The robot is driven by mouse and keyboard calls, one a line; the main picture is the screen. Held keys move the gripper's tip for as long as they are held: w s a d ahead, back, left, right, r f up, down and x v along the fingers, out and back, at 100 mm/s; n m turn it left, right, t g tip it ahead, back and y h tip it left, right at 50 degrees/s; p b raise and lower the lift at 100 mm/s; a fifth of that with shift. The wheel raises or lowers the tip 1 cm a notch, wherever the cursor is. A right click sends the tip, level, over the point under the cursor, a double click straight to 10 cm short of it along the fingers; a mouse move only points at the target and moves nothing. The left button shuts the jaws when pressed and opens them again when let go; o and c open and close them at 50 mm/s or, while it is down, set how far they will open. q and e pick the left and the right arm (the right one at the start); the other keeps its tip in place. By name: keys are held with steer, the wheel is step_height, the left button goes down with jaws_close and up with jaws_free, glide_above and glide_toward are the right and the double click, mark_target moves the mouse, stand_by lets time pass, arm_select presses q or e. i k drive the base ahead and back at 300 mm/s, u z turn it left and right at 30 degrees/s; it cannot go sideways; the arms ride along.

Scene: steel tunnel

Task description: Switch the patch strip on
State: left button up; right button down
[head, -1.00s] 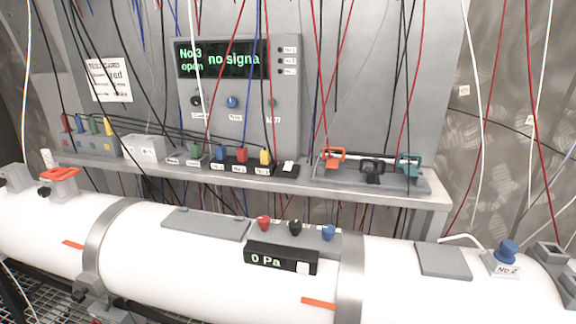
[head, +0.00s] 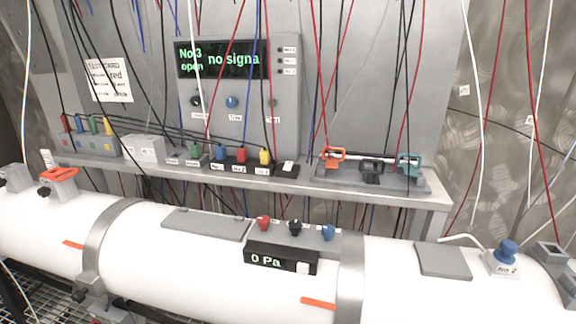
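The patch strip (head: 228,167) lies along the grey shelf below the display panel. Green, blue, red and yellow plugs (head: 242,155) stand in it, with small labels on its front that are too small to read surely. At its right end is a black block with a white switch (head: 288,166); I cannot tell which way the switch is set. The display panel (head: 222,60) above reads "No3 open" and "no signa" in green. Neither of my grippers is in view.
Many thin cables hang in front of the panel and shelf (head: 435,193). A holder with orange, black and teal clamps (head: 372,172) stands right of the strip. In front runs a large white pipe (head: 190,265) with a "0 Pa" gauge (head: 280,258).

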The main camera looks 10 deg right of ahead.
mark_target(287, 167)
steer(key=z, duration=0.8)
steer(key=k, duration=0.6)
steer(key=u, duration=1.4)
steer(key=i, duration=0.5)
steer(key=z, duration=0.05)
